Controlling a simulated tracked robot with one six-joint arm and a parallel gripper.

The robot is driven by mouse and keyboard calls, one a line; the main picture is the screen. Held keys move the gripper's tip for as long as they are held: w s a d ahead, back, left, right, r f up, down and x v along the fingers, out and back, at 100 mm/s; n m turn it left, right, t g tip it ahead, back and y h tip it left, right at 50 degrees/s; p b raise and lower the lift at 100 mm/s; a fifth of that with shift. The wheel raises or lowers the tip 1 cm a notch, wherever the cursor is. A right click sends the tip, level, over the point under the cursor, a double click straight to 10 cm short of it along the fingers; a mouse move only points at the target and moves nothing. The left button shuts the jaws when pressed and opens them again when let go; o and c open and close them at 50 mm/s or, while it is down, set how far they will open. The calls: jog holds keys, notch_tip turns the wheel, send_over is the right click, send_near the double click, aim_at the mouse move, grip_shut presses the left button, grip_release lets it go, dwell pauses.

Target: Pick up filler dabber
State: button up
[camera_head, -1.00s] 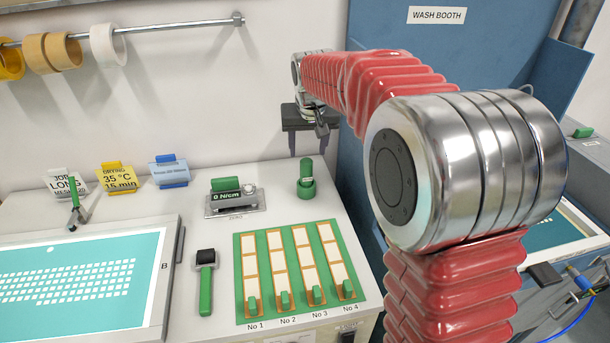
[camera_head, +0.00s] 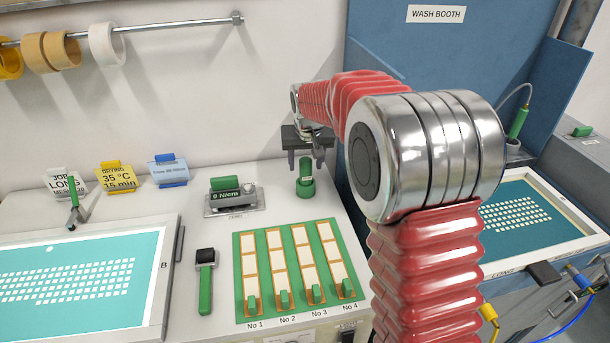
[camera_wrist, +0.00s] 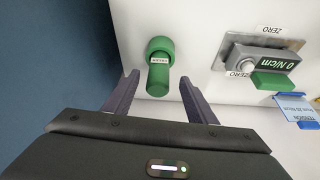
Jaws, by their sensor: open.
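The filler dabber (camera_head: 306,180) is a green upright cylinder with a wider base and a small white label, standing near the back right of the white bench. The wrist view also shows the dabber (camera_wrist: 159,66), its handle pointing toward my gripper. My gripper (camera_head: 306,170) is above and around the dabber's upper end in the head view. In the wrist view my gripper (camera_wrist: 157,82) has its two dark fingers apart, one on each side of the handle, with gaps on both sides. Contact is not visible.
A green-handled gauge reading 0 N/cm (camera_head: 235,197) stands left of the dabber. A green tray with numbered strips (camera_head: 293,262) and a green-handled tool (camera_head: 205,285) lie in front. The blue wash booth (camera_head: 400,70) wall is close on the right.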

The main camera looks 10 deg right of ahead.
aim_at(306, 171)
jog(key=shift+w+f, duration=0.1)
jog(key=shift+f, duration=0.15)
jog(key=shift+x, duration=2.6)
jog(key=shift+d, duration=0.1)
jog(key=shift+c, duration=0.2)
jog(key=c, duration=1.1)
jog(key=shift+r, duration=0.15)
notch_tip(306, 171, up, 10)
jog(key=shift+f, duration=0.1)
